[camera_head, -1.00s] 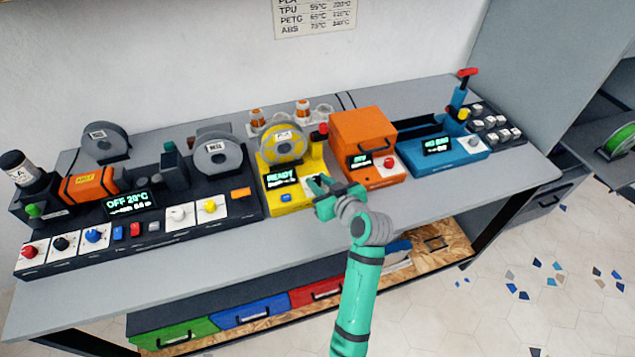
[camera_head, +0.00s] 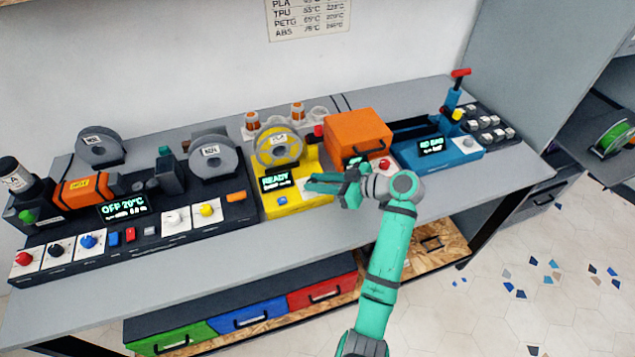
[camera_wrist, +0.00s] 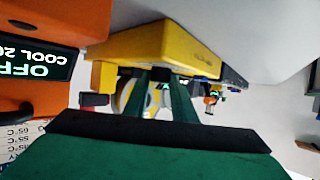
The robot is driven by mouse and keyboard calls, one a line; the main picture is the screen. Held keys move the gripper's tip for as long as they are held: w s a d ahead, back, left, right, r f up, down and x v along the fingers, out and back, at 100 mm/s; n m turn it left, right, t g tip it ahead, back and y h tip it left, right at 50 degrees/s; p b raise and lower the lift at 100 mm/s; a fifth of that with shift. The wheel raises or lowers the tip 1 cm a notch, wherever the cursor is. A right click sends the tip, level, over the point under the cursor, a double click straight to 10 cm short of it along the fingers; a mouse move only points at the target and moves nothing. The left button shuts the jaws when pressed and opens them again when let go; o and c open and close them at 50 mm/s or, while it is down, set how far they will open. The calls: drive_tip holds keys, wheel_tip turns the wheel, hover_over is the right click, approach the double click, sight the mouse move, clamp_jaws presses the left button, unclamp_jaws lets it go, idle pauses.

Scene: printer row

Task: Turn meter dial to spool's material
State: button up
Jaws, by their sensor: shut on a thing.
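The yellow meter (camera_head: 291,205) stands mid-bench with a lit READY display (camera_head: 276,181). A grey spool (camera_head: 279,147) with a white label is mounted upright on it; the label is too small to read surely. My gripper (camera_head: 311,184) is at the right of the meter's front, fingers pointing left at it. In the wrist view my gripper's green fingers (camera_wrist: 165,98) reach to the yellow meter (camera_wrist: 155,48), and the jaws are shut on the dial, which the fingers hide. Its setting cannot be read.
An orange box (camera_head: 358,133) with a handle stands close to the right, behind my wrist. A blue press (camera_head: 440,150) is farther right. A dark extruder unit (camera_head: 130,214) with knobs is left. The bench's front strip is clear.

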drive_tip(key=shift+f, duration=0.1)
idle(0.3)
drive_tip(key=o, duration=1.1)
drive_tip(key=shift+c, duration=0.2)
drive_tip(key=v, duration=1)
drive_tip(key=shift+d+r, duration=0.25)
drive_tip(key=shift+d, duration=0.05)
